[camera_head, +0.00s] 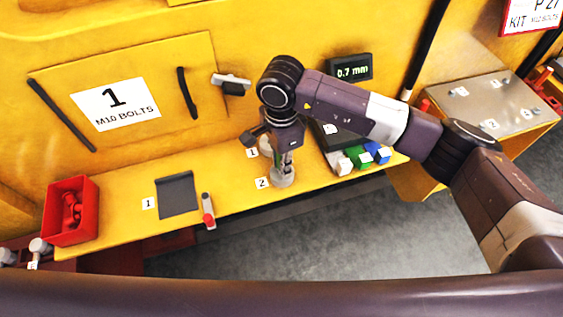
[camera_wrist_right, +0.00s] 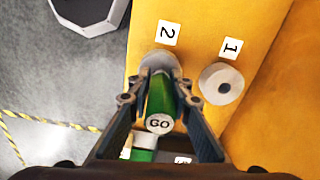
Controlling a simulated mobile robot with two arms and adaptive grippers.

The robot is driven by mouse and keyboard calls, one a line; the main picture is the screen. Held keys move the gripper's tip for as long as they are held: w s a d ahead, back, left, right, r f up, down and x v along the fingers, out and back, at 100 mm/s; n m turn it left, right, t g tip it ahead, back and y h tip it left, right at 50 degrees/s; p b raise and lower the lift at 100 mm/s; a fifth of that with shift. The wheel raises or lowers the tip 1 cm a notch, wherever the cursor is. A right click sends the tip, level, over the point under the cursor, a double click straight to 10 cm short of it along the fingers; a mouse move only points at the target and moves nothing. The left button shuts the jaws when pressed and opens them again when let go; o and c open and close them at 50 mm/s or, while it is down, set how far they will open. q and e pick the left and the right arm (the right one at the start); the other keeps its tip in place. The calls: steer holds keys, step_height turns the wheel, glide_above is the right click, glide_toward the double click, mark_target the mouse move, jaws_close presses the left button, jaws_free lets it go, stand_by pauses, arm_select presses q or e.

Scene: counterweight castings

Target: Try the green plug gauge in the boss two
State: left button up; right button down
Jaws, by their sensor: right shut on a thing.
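The green plug gauge (camera_wrist_right: 161,92) is between the fingers of my right gripper (camera_wrist_right: 160,100), its "GO" end face toward the wrist camera. My right gripper also shows in the head view (camera_head: 284,157), pointing down over boss two, shut on the gauge. Boss two (camera_wrist_right: 158,62) is a grey round boss beside the label "2"; in the head view (camera_head: 283,180) it stands near the front edge of the yellow ledge. The gauge's far end meets or overlaps boss two; I cannot tell whether it is inside. My left gripper is not in view.
Boss one (camera_wrist_right: 221,83) stands close beside boss two. White, green and blue blocks (camera_head: 364,157) lie to the right, below the "0.7 mm" display (camera_head: 349,67). A red bin (camera_head: 70,228), a dark pad (camera_head: 177,195) and a red-and-white item (camera_head: 208,211) are to the left.

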steer(key=shift+s+f, duration=0.1)
steer(key=c, duration=1.7)
jaws_free()
step_height(320, 180, up, 12)
steer(key=shift+r+p, duration=2.5)
steer(key=shift+r, duration=3.5)
